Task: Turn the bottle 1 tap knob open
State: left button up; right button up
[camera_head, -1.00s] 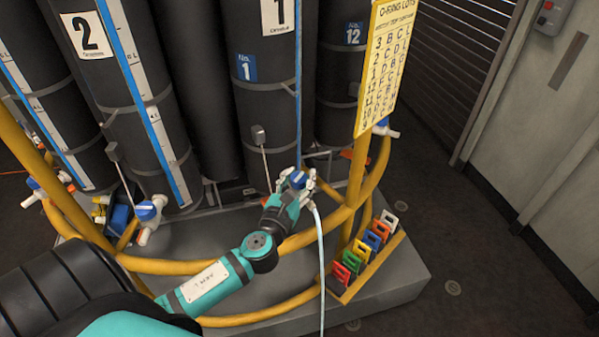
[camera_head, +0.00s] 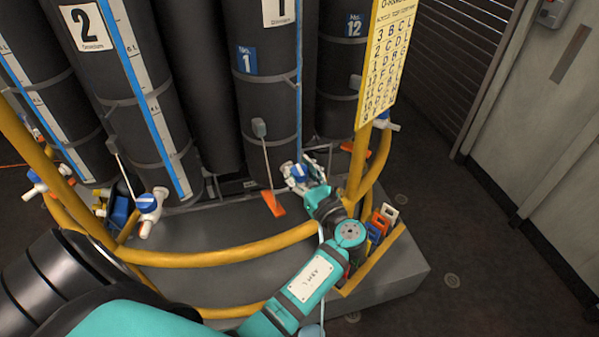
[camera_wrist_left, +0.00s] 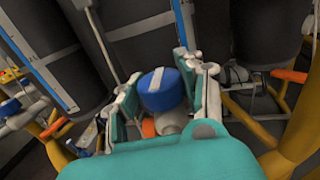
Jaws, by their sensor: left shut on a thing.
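Bottle 1 (camera_head: 262,95) is a tall dark cylinder with a blue "No. 1" label, at the centre of the head view. Its tap knob (camera_head: 299,172) is blue with a white stripe, low at the bottle's front right. My left gripper (camera_head: 306,172) is shut on the knob. In the left wrist view the blue knob (camera_wrist_left: 160,90) sits between the two fingers (camera_wrist_left: 163,95), its pale tap body (camera_wrist_left: 172,122) partly hidden below. My right gripper is not in view.
A yellow rail (camera_head: 230,257) curves in front of the bottles. Bottle 2's tap (camera_head: 149,208) is at the left. A yellow lot board (camera_head: 385,65) and a rack of coloured tags (camera_head: 385,225) stand at the right. An orange tag (camera_head: 273,203) hangs below bottle 1.

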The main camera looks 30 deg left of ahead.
pick_arm(q)
jog(key=shift+d+n+g+y, duration=0.1)
jog(key=shift+n+g+y, duration=0.3)
jog(key=shift+n+g, duration=0.3)
jog(key=shift+f+g, duration=0.1)
jog(key=shift+g, duration=0.2)
jog(key=o, duration=1.2)
jog(key=shift+o, duration=0.2)
jog(key=shift+m+t, duration=0.3)
jog(key=shift+t, duration=0.2)
